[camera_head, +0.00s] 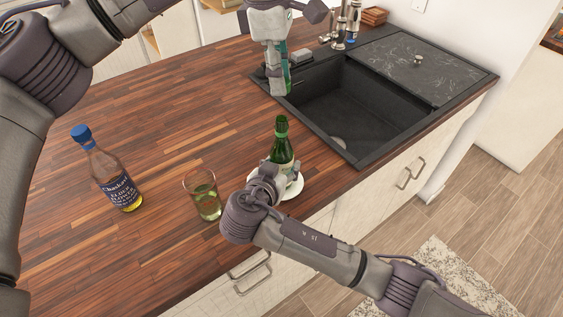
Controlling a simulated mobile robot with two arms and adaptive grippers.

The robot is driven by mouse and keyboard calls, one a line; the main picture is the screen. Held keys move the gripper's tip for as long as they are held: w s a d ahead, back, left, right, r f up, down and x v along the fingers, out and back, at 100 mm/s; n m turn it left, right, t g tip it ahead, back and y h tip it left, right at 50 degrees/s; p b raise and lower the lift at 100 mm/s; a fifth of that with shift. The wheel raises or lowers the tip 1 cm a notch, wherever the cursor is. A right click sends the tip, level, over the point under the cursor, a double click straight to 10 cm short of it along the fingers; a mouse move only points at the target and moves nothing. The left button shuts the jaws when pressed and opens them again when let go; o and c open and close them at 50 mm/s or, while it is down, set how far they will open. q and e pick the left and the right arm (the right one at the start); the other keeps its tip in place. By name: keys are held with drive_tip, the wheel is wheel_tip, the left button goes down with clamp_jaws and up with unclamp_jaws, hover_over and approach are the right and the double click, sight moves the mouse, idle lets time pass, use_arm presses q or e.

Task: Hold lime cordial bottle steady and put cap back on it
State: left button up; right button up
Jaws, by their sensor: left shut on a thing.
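The green lime cordial bottle (281,142) stands upright on a white saucer (291,192) near the counter's front edge. No separate cap can be made out on its neck. My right gripper (279,170) is low at the bottle, with its fingers on either side of the body, and looks shut on it. My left gripper (277,87) points down over the counter by the sink's left corner, behind the bottle and apart from it. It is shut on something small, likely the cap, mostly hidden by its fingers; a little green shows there.
A blue-capped elderflower bottle (106,172) stands at the left. A glass (205,196) with some greenish liquid is just left of my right gripper. A dark sink (362,108) lies to the right, with a tap and bottles behind. The wooden counter (170,120) is clear at centre left.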

use_arm(q)
drive_tip(key=shift+f, duration=2.45)
drive_tip(key=shift+f, duration=0.9)
drive_tip(key=shift+f, duration=0.55)
drive_tip(key=m, duration=0.6)
drive_tip(key=shift+g, duration=0.4)
drive_tip(key=m+y, duration=0.1)
drive_tip(key=m, duration=0.6)
drive_tip(key=shift+w+d, duration=0.1)
drive_tip(key=shift+d, duration=0.05)
drive_tip(key=m+y, duration=0.1)
drive_tip(key=m, duration=1.2)
drive_tip(key=shift+m+y, duration=0.3)
drive_tip(key=shift+m, duration=0.1)
